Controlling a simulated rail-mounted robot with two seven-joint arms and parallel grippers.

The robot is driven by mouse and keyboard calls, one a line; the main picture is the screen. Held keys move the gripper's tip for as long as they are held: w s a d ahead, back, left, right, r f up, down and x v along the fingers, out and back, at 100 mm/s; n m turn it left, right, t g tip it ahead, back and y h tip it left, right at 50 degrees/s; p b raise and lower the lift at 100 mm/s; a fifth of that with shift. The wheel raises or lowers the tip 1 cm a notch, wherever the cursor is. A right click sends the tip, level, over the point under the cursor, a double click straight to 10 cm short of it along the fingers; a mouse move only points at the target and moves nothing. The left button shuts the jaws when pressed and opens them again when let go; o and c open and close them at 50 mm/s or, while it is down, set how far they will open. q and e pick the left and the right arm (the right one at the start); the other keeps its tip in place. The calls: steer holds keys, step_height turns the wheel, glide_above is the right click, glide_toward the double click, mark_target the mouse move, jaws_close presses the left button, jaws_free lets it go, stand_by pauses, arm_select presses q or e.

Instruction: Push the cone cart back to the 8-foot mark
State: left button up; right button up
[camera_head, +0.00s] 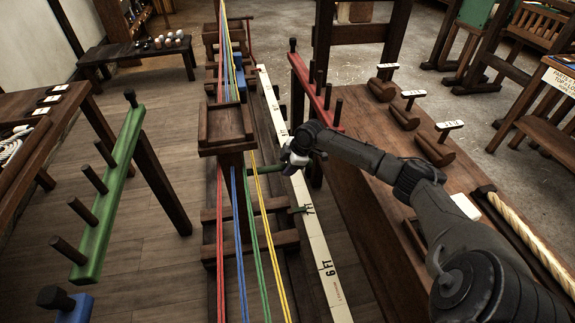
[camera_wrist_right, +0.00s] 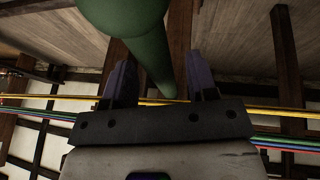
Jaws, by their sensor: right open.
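The cone cart (camera_head: 228,125) is a dark wooden post with a tray-like top, standing on crossbars over the rail in the head view. A green handle (camera_head: 262,171) sticks out of its right side. A small green pointer low on the cart lies beside the 7 FT mark on the white scale (camera_head: 318,245). The 8-foot mark cannot be read behind my gripper. My right gripper (camera_head: 290,163) is at the handle's outer end. In the right wrist view its fingers (camera_wrist_right: 162,85) are apart, with the green handle (camera_wrist_right: 125,20) in front of and between them; contact cannot be told. My left gripper is out of view.
Red, blue, green and yellow strands (camera_head: 262,230) run lengthwise past the cart. A wooden bench with several handled tools (camera_head: 405,118) stands right, under my arm. A green pegged rail (camera_head: 110,195) stands left. Bare floor (camera_head: 160,255) lies between.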

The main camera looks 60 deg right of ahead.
steer(key=shift+c, duration=0.3)
jaws_close()
